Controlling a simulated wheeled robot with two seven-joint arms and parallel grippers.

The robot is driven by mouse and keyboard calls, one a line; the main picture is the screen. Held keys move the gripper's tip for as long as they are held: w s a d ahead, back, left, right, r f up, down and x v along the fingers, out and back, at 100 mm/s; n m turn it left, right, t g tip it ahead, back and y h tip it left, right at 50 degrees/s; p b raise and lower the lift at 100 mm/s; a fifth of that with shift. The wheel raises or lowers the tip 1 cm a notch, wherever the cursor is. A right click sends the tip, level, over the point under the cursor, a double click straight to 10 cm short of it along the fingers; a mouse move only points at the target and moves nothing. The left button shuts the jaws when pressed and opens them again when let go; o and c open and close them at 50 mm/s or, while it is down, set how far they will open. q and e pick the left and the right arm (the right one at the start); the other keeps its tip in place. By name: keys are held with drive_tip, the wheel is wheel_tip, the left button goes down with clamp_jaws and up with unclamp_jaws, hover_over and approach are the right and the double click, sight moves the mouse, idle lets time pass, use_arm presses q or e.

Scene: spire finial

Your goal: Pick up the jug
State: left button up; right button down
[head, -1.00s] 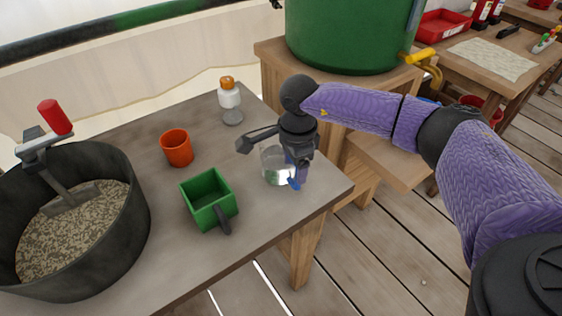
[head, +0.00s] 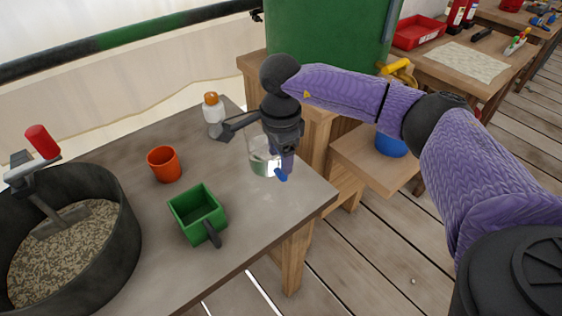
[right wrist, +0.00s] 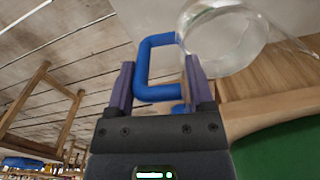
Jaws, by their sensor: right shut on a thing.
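The jug (head: 259,160) is clear with a blue handle (head: 281,174). In the head view it hangs upright or nearly so above the right part of the grey table, partly hidden behind my right gripper (head: 284,150). In the right wrist view the jug's clear body (right wrist: 225,42) is beyond the fingers. The blue handle (right wrist: 143,68) sits between the fingers of my right gripper (right wrist: 157,90), which is shut on it. My left gripper is not in view.
On the table (head: 120,180) stand an orange cup (head: 164,165), a green box-shaped scoop (head: 197,213), a white bottle with an orange cap (head: 213,115) and a dark tub of grain (head: 120,225). A green barrel (head: 330,35) stands behind. The table's right corner is clear.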

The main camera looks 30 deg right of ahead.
drive_tip(key=shift+r+p, duration=0.4)
drive_tip(key=shift+r, duration=1.25)
